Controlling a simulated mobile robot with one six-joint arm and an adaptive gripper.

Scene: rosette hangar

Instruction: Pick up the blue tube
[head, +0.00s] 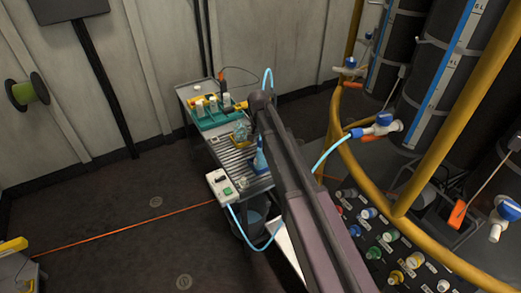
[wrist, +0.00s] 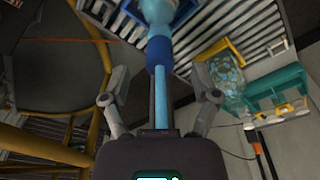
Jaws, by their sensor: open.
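In the wrist view a slim light-blue tube (wrist: 161,100) runs up the middle into a darker blue collar (wrist: 159,52), with a wider pale-blue part beyond. My gripper (wrist: 160,82) is open, one finger on each side of the tube, with visible gaps; I cannot tell whether it touches. In the head view what looks like the same blue piece (head: 260,160) stands on the slatted cart (head: 235,165), beside my arm. My fingers are hidden there behind my arm.
A clear vessel in a yellow holder (head: 241,132) and a teal rack (head: 217,118) with several bottles stand close by on the cart. A white control box (head: 220,186) sits at its front left edge. Yellow rails (head: 375,175) and a connector panel (head: 385,235) are right. Floor at left is mostly clear.

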